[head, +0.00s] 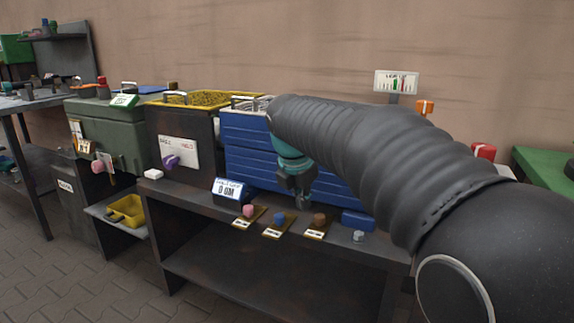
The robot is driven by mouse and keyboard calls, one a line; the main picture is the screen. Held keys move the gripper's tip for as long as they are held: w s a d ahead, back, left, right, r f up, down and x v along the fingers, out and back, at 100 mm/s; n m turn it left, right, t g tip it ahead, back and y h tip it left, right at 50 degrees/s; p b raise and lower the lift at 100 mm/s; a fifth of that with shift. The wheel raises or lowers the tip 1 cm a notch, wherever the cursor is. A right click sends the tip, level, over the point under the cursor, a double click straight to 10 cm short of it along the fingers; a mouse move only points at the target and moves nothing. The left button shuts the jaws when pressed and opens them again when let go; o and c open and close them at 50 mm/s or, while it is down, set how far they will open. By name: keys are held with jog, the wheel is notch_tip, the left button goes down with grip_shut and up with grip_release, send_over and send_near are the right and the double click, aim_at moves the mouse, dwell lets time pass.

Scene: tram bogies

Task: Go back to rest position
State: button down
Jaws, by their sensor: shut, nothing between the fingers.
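My arm (370,150) reaches from the lower right across the middle of the head view in a dark ribbed sleeve. My gripper (303,202) hangs at its far end below a teal wrist part. It points down in front of the blue drawer unit (243,142), above the bench top. Its fingers are small and dark; it is shut and I see nothing held in it. My arm hides part of the drawer unit and the bench behind it.
The dark bench (200,197) carries a display box (229,191) and knobs coloured pink (248,211), blue (280,219) and brown (319,219) on small plates. A green box (115,130) stands left, a yellow tray (127,210) below it. The paved floor at lower left is clear.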

jog(key=s+d+f+m+y, duration=0.1)
jog(key=s+f+m, duration=0.25)
jog(key=m, duration=0.35)
jog(key=s+d+f+m, duration=0.1)
jog(key=s+f+m, duration=0.2)
jog(key=s+m, duration=0.35)
jog(key=s+d+m, duration=0.3)
jog(key=s+m, duration=0.1)
jog(key=s, duration=0.2)
jog(key=s+d+f+m+t, duration=0.1)
jog(key=s+d+m, duration=0.2)
jog(key=s+m, duration=0.2)
jog(key=s+d+f+m+p, duration=0.1)
jog(key=s+d+m, duration=0.2)
jog(key=s, duration=0.5)
jog(key=shift+f+m+t+y, duration=0.2)
jog(key=shift+m+t+y, duration=0.15)
jog(key=shift+m, duration=0.3)
